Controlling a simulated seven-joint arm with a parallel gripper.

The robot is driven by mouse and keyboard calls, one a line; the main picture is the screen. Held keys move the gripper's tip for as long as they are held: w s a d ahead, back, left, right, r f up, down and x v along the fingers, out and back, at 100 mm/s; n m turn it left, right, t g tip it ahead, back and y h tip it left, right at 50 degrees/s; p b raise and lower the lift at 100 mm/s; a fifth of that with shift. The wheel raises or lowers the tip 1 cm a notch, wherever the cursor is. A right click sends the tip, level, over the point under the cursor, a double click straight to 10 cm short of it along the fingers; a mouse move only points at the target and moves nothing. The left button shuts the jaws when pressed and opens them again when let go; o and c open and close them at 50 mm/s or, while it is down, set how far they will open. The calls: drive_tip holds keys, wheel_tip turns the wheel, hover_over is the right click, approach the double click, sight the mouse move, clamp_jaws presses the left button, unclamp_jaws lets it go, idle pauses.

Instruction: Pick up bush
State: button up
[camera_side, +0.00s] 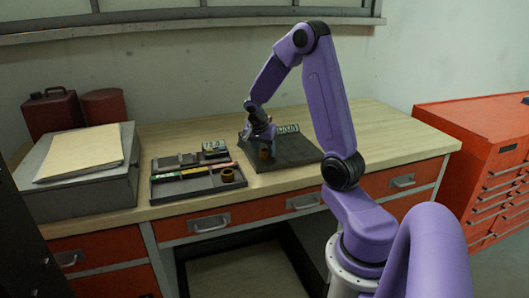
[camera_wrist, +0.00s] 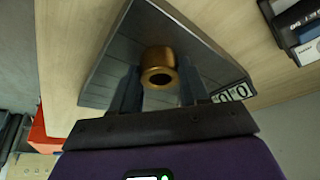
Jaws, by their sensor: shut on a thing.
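The bush (camera_wrist: 159,58) is a short brass-coloured ring with a dark bore, seen between the two fingers of my gripper (camera_wrist: 157,88) in the wrist view. My gripper is shut on it. In the side view my gripper (camera_side: 263,143) points down, with the bush (camera_side: 264,154) at its fingertips, over the dark grey plate (camera_side: 293,154). The plate also shows behind the bush in the wrist view (camera_wrist: 115,60). I cannot tell whether the bush touches the plate.
A dark tray (camera_side: 170,195) to the left holds coloured bars and another brown ring-shaped part (camera_side: 228,175). A grey box (camera_side: 75,185) with papers stands farther left, red cans (camera_side: 52,110) behind it. The wooden bench (camera_side: 390,145) is clear on the right.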

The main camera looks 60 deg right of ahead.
drive_tip(key=shift+r, duration=0.15)
drive_tip(key=shift+r, duration=0.2)
wheel_tip(320, 180, up, 3)
drive_tip(key=shift+s+a+r, duration=0.1)
drive_tip(key=s+a+r, duration=0.8)
drive_tip(key=s+r, duration=0.1)
drive_tip(key=s, duration=0.1)
drive_tip(key=shift+s+a, duration=0.25)
drive_tip(key=shift+s, duration=0.15)
